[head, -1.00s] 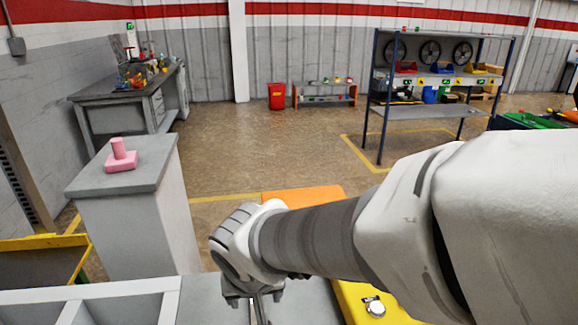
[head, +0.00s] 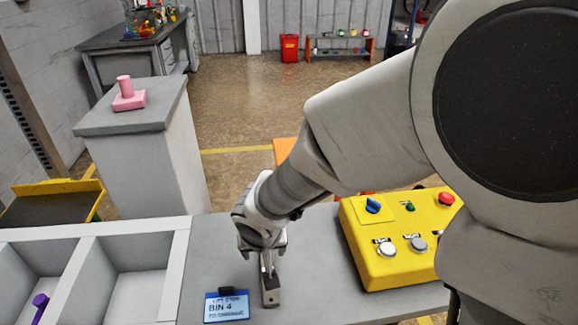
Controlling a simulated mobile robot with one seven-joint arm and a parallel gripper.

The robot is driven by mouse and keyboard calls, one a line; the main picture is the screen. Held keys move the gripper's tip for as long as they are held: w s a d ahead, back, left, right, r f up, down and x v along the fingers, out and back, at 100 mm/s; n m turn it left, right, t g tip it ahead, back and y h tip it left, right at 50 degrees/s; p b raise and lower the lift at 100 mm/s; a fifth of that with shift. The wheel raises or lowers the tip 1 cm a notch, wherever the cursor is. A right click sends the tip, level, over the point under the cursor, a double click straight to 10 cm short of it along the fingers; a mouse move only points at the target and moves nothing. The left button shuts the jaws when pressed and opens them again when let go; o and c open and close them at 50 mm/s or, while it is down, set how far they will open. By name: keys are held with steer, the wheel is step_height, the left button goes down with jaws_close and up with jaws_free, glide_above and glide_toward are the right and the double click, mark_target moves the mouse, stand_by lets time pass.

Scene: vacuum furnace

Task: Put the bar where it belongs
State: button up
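A white divided bin tray (head: 182,243) stands to the left. One compartment holds a purple piece (head: 40,303); the compartment to its right looks empty where visible.
A yellow control box (head: 365,262) with knobs and buttons stands right of the bar. A grey pedestal (head: 150,180) with a pink piece (head: 128,97) is beyond the tray. A red bin (head: 289,48) and low shelf (head: 340,45) are far back.

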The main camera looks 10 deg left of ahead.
steer(key=b+x, duration=0.1)
steer(key=x, duration=0.3)
steer(key=shift+w+d+f, duration=0.1)
steer(key=shift+w+d, duration=0.1)
steer(key=shift+w, duration=0.05)
steer(key=shift+c, duration=0.3)
jaws_close()
